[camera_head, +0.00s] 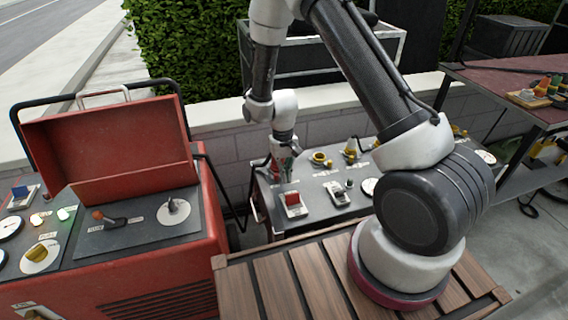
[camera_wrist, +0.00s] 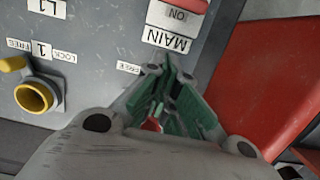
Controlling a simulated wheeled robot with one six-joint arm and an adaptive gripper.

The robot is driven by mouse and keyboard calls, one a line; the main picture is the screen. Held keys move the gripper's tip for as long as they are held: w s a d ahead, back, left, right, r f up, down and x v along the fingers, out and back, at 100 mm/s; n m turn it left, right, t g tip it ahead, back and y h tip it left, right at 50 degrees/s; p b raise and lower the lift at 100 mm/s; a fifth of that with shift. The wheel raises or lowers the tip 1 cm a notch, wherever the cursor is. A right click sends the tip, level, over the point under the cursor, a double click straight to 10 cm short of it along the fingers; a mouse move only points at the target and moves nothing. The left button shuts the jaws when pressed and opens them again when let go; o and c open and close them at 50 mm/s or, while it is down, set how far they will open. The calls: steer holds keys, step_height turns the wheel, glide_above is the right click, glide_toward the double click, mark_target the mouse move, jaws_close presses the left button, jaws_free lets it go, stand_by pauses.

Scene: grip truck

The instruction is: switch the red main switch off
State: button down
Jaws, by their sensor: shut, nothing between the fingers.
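The red main switch (camera_head: 292,199) is a rocker in a pale frame on the grey control panel (camera_head: 325,208). In the wrist view its red rocker (camera_wrist: 188,5), marked ON, is cut off by the top edge, above a MAIN label (camera_wrist: 166,39). My gripper (camera_head: 280,168) points down over the panel, just behind the switch in the head view. In the wrist view its green-padded fingers (camera_wrist: 165,75) are shut and empty, close to the MAIN label and apart from the rocker. Whether the fingertips touch the panel I cannot tell.
Yellow ring-shaped parts (camera_head: 320,159) stand on the same panel; one also shows in the wrist view (camera_wrist: 34,95). A red machine (camera_head: 110,150) with a raised lid stands close on the left. A low wall (camera_head: 225,150) runs behind. A shelf (camera_head: 515,85) stands at right.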

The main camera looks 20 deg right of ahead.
mark_target(286, 189)
steer(key=f, duration=0.3)
steer(key=shift+s+f, duration=0.15)
steer(key=shift+s, duration=0.25)
steer(key=shift+s+r, duration=0.8)
steer(key=shift+s, duration=0.3)
steer(key=shift+s+r, duration=0.25)
steer(key=shift+s, duration=0.3)
steer(key=shift+r, duration=0.1)
